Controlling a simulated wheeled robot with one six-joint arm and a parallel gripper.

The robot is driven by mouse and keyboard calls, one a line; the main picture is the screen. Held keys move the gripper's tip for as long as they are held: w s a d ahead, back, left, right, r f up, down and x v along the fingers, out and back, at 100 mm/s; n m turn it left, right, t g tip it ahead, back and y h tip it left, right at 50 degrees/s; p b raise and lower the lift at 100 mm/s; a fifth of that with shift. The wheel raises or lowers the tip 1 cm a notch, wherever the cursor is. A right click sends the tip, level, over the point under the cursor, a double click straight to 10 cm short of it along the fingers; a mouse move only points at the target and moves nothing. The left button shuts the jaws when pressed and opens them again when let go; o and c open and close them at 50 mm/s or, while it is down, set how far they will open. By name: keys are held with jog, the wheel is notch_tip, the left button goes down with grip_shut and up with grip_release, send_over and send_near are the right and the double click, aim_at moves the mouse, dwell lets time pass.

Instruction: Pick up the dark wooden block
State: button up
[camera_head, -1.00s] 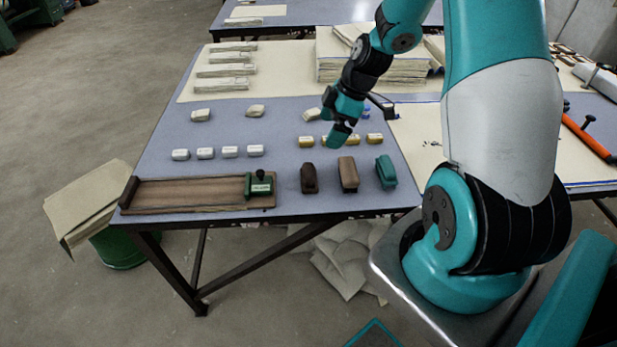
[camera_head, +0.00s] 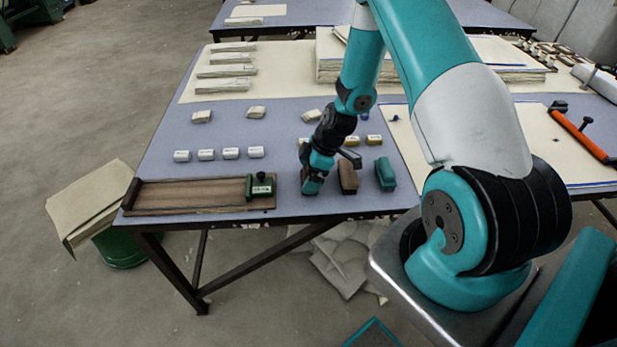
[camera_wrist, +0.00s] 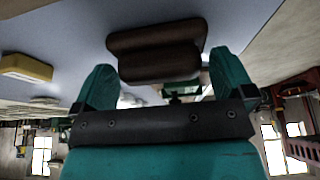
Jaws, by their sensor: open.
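The dark wooden block (camera_wrist: 155,48) shows in the wrist view, ahead of and between the two teal fingers of my gripper (camera_wrist: 163,72). The fingers are spread apart with nothing held between them. I cannot tell whether the fingers touch the block.
A lighter brown block (camera_head: 348,176) and a teal block (camera_head: 385,173) stand just to the right. A wooden tray (camera_head: 190,194) with a green piece (camera_head: 260,186) lies left. Small white blocks (camera_head: 207,155) are behind it. The table's front edge is close.

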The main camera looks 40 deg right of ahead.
jog(key=c, duration=0.6)
jog(key=shift+r, duration=0.1)
notch_tip(320, 180, up, 20)
jog(key=shift+b, duration=0.3)
